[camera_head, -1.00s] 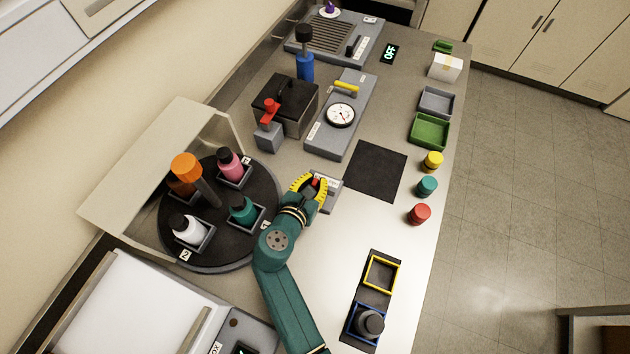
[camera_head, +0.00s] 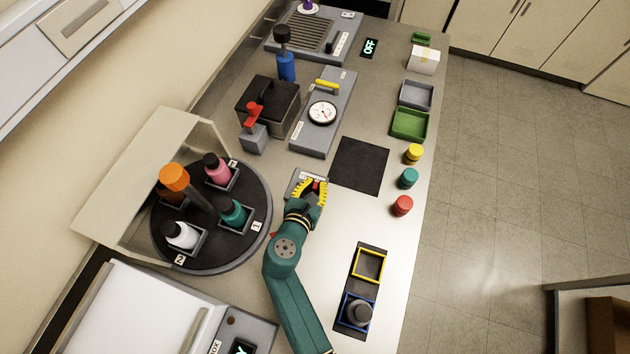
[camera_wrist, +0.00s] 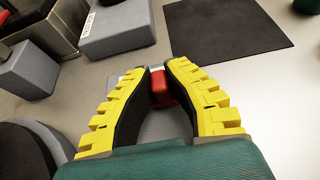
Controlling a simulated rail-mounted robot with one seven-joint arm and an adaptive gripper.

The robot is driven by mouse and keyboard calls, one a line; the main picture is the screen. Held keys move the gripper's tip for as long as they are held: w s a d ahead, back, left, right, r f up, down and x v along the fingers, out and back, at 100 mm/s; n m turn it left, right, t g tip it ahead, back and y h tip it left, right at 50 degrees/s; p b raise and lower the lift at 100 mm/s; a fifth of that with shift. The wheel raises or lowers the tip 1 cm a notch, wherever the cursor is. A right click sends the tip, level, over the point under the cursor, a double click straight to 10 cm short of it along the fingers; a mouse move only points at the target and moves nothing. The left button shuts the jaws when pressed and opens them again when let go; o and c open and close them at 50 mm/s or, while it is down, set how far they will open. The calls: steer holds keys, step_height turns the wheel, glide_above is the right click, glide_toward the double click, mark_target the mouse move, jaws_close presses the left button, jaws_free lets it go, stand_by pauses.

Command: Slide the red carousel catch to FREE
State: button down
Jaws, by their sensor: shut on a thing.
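The red carousel catch (camera_head: 316,185) sits on a small grey block (camera_head: 296,181) with a white label, right of the black carousel (camera_head: 262,222). The label's wording is too small to read. My gripper (camera_head: 313,186), with yellow toothed fingers, is closed around the catch, which is now at the right side of the block. In the wrist view, the red catch (camera_wrist: 161,86) shows between the two fingertips (camera_wrist: 158,74). The fingers hide part of the block and catch.
The carousel carries several bottles, and an orange-topped post (camera_head: 174,177) rises from it. A black mat (camera_head: 359,165) lies beyond the block.

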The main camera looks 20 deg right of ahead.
steer(key=c, duration=1)
jaws_free()
steer(key=shift+s+d+f, duration=0.15)
steer(key=shift+d, duration=0.15)
steer(key=shift+c, duration=0.2)
steer(key=shift+s+a, duration=0.1)
steer(key=shift+a, duration=0.15)
steer(key=v, duration=1.1)
steer(key=shift+s+a+r, duration=0.2)
steer(key=shift+a, duration=0.05)
